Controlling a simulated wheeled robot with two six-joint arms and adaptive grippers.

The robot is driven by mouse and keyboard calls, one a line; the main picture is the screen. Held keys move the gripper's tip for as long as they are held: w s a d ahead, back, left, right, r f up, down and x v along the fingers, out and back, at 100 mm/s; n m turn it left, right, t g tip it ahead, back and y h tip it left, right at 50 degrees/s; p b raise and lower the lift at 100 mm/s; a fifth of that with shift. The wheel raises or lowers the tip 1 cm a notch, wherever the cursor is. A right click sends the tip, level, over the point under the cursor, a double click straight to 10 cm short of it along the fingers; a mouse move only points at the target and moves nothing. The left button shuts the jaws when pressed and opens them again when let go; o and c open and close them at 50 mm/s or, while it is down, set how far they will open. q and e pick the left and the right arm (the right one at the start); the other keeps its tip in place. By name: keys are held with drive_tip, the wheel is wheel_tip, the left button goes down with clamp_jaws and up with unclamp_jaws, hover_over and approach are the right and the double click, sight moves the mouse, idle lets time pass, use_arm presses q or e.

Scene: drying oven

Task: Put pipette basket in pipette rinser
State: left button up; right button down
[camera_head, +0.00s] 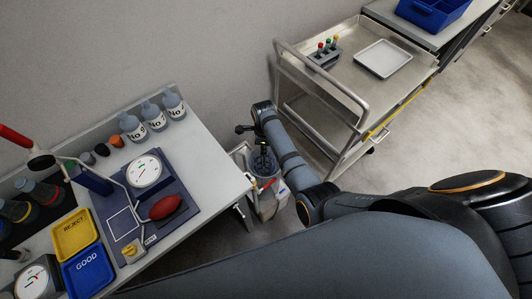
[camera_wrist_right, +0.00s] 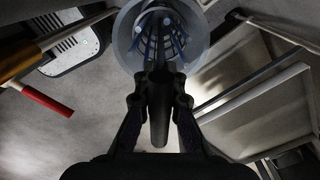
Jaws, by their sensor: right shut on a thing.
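My right gripper (camera_head: 262,143) points down between the bench and the cart. In the right wrist view it (camera_wrist_right: 158,95) is shut on the dark upright handle of the pipette basket (camera_wrist_right: 166,38). The basket is a dark wire cage with bluish bars. It lies within the round rim of the pale, cylindrical pipette rinser (camera_wrist_right: 124,32). In the head view the basket (camera_head: 263,162) shows under the gripper, at the rinser's (camera_head: 268,183) mouth. How deep the basket sits is hard to tell. My left gripper is not in view.
The bench (camera_head: 215,160) with bottles, a gauge and trays stands at the left. A metal cart (camera_head: 345,85) with a tube rack (camera_head: 325,57) and a white tray (camera_head: 383,58) stands close on the right. The floor gap between them is narrow.

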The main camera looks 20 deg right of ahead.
wheel_tip(320, 180, down, 3)
drive_tip(key=shift+w+d+r+b, duration=0.1)
drive_tip(key=shift+d+b, duration=0.05)
drive_tip(key=shift+b, duration=0.15)
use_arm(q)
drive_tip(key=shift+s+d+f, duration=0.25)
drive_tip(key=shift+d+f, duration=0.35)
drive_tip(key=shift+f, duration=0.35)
use_arm(e)
drive_tip(key=c, duration=1.5)
unclamp_jaws()
drive_tip(key=shift+o, duration=0.2)
drive_tip(key=shift+r, duration=0.1)
wheel_tip(320, 180, up, 13)
drive_tip(key=p, duration=1.3)
drive_tip(key=shift+r, duration=0.15)
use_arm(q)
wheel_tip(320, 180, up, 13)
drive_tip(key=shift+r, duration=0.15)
